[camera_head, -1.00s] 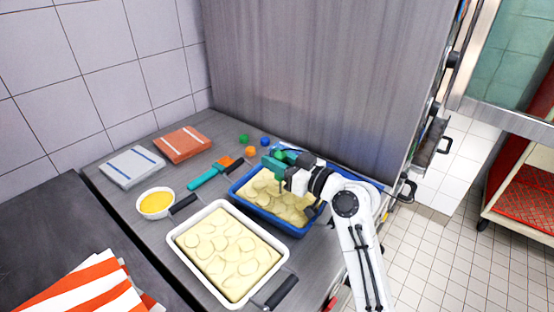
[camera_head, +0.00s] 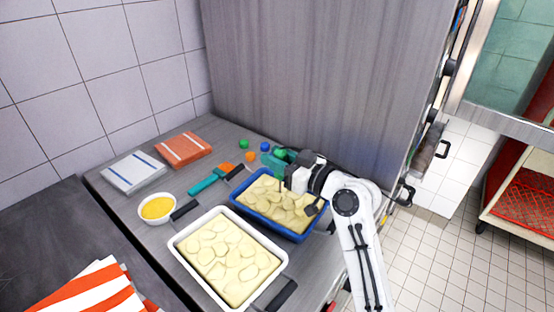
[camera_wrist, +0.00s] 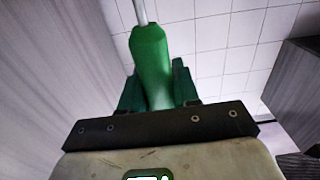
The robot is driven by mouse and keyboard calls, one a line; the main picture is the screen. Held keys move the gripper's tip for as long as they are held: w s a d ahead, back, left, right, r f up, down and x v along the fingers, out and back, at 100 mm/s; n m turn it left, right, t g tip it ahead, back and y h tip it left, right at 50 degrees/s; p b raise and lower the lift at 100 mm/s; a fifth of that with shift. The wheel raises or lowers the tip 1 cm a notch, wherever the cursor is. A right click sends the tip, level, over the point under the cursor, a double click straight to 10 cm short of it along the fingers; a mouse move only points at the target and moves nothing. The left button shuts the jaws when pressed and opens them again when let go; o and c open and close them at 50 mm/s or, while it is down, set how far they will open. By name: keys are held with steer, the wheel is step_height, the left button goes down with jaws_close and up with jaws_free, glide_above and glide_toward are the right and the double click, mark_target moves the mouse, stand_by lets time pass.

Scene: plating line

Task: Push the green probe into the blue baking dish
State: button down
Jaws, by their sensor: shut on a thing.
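My gripper (camera_head: 284,160) is shut on the green probe, above the far edge of the blue baking dish (camera_head: 265,226). In the wrist view the probe (camera_wrist: 150,60) is a bright green handle with a thin pale metal rod running out of the top of the picture. The dark green fingers (camera_wrist: 157,88) flank the handle. The rod's tip is out of the wrist view. In the head view my gripper and arm cover much of the probe, and I cannot tell whether its tip touches the dish. The dish holds pale sliced food.
A white dish (camera_head: 180,250) of similar food stands in front. A bowl of yellow food (camera_head: 157,208), a teal-handled brush (camera_head: 205,184), folded orange (camera_head: 183,149) and white (camera_head: 133,170) cloths lie left. Small green (camera_head: 244,144), blue (camera_head: 265,146) and orange (camera_head: 250,157) pieces lie behind the dish.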

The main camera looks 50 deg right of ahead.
steer(key=shift+r+p, duration=1)
steer(key=shift+r, duration=0.7)
